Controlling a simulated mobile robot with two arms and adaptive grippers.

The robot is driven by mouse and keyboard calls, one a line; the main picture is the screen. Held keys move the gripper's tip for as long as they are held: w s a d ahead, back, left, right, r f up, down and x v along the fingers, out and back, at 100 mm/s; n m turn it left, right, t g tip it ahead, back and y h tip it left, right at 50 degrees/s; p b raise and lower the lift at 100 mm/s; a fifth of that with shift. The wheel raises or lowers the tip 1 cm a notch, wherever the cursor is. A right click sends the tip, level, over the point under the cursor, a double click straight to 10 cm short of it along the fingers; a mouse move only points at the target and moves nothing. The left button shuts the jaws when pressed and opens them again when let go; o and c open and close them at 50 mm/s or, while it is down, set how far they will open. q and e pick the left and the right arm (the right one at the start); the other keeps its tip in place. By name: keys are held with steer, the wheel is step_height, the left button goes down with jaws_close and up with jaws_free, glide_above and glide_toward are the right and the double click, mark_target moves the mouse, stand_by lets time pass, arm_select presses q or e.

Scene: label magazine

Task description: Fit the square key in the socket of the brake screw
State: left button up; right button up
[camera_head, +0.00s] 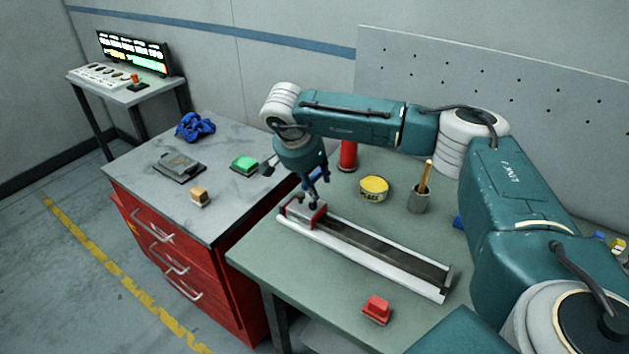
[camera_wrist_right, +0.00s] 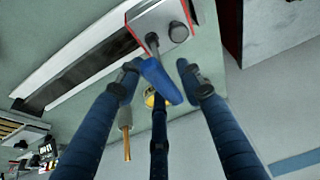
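The label magazine is a long rail (camera_head: 375,255) on the green table, with a red and grey end block (camera_head: 303,211) at its left end. My right gripper (camera_head: 316,190) is just above this block. In the wrist view the blue-handled key (camera_wrist_right: 160,82) stands between the spread fingers of my right gripper (camera_wrist_right: 158,80), with visible space beside the handle. Its dark shaft points to the end block (camera_wrist_right: 165,18) and meets it near a dark round knob (camera_wrist_right: 178,32). I cannot tell how deep the shaft sits. My left gripper is out of view.
A yellow tin (camera_head: 374,188), a grey cup (camera_head: 419,201) with a brush and a red cylinder (camera_head: 348,155) stand behind the rail. A red block (camera_head: 377,309) lies in front. The red cabinet (camera_head: 180,265) at left carries small items.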

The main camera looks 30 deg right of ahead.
steer(key=shift+r, duration=0.2)
steer(key=v, duration=1.1)
steer(key=shift+a+r, duration=0.2)
steer(key=shift+r, duration=0.15)
steer(key=shift+s+f, duration=0.1)
steer(key=shift+s, duration=0.05)
